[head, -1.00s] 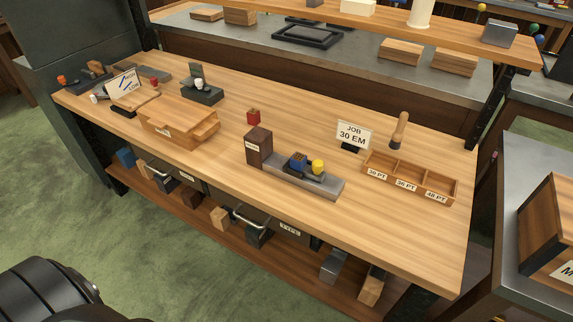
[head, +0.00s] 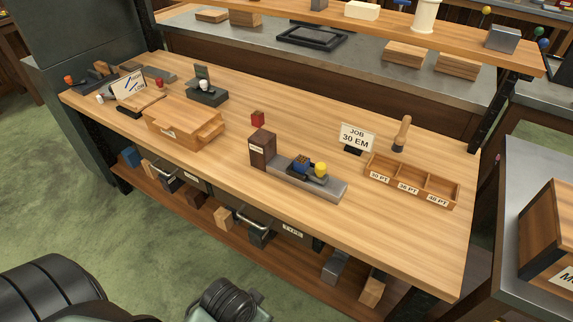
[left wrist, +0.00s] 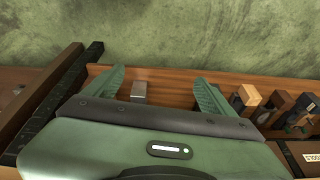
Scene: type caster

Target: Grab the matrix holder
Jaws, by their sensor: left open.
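No part is clearly labelled as the matrix holder, so I cannot tell which thing it is. On the bench, a grey metal bed (head: 330,191) carries a small dark fixture with a blue block (head: 301,164) and a yellow knob (head: 321,169). A dark brown block (head: 262,152) stands at its left end. My left gripper (left wrist: 160,84) shows in the left wrist view with its two green fingers spread and nothing between them held. Its fingers are not visible in the head view. My right gripper is in neither view.
A wooden box (head: 182,128) sits at left. Several blocks lie on the lower shelf (head: 290,264). The bench's front middle is clear.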

